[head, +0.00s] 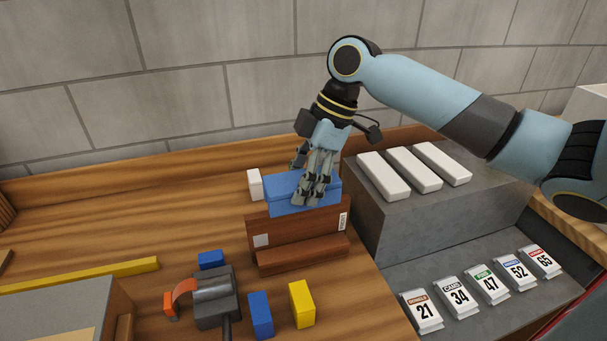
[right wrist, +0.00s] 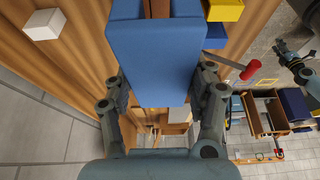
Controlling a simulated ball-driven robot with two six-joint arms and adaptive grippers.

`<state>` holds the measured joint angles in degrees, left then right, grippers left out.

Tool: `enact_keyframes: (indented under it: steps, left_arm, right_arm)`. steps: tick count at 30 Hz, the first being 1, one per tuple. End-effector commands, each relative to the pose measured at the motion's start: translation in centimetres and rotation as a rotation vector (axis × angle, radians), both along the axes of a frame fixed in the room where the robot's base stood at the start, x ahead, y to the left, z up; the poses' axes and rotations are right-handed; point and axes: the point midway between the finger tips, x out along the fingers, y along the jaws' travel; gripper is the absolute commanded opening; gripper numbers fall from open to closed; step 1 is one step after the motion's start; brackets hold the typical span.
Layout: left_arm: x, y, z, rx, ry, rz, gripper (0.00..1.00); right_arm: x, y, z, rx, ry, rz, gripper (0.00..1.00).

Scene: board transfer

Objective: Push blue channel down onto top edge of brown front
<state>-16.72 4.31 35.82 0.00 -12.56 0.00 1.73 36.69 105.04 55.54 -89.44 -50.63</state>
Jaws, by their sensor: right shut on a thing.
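The blue channel (head: 285,191) lies along the top of the brown front (head: 300,228) in the head view. I cannot tell how far it is seated on the edge. My right gripper (head: 316,192) comes from above and is shut on the channel. In the right wrist view the channel (right wrist: 155,55) fills the upper middle, with a finger of my right gripper (right wrist: 160,97) on each side. The brown front is upright on the wooden bench. A gripper-like shape, likely my left gripper (right wrist: 292,56), shows small at the right of the right wrist view; its jaws are unclear.
A grey block (head: 440,215) with white bars (head: 415,169) stands close on the right. A white block (head: 255,184) is behind the channel's left end. In front are a grey clamp-like tool (head: 215,300), blue blocks (head: 261,314) and a yellow block (head: 302,304). Bench left is mostly clear.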

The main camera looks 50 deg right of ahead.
Motion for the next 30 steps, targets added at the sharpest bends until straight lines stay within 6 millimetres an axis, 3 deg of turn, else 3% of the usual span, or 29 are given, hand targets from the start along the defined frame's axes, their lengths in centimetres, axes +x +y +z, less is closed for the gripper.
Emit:
enact_keyframes:
  steps: [3,8,14,23,30]
  left_arm:
    - [-0.2,0.0,0.6,0.0,0.002,0.0,0.4]
    - [-0.9,0.3,0.8,0.003,0.012,-0.001,0.4]
    - [-2.0,0.7,0.7,0.008,0.03,-0.001,0.4]
    - [-0.8,0.6,1.4,0.008,0.013,-0.002,0.4]
    - [-0.6,0.5,0.3,0.005,0.008,-0.002,0.4]
  right_arm:
    - [1.1,-1.3,1.9,-0.002,0.0,-0.008,0.34]
    - [1.8,-1.8,2.9,0.0,0.0,-0.011,0.34]
    - [1.8,-1.8,2.8,-0.001,0.001,-0.012,0.34]
    - [1.8,-1.8,3.0,0.001,0.001,-0.014,0.34]
    - [1.8,-1.8,1.2,0.002,0.001,-0.015,0.34]
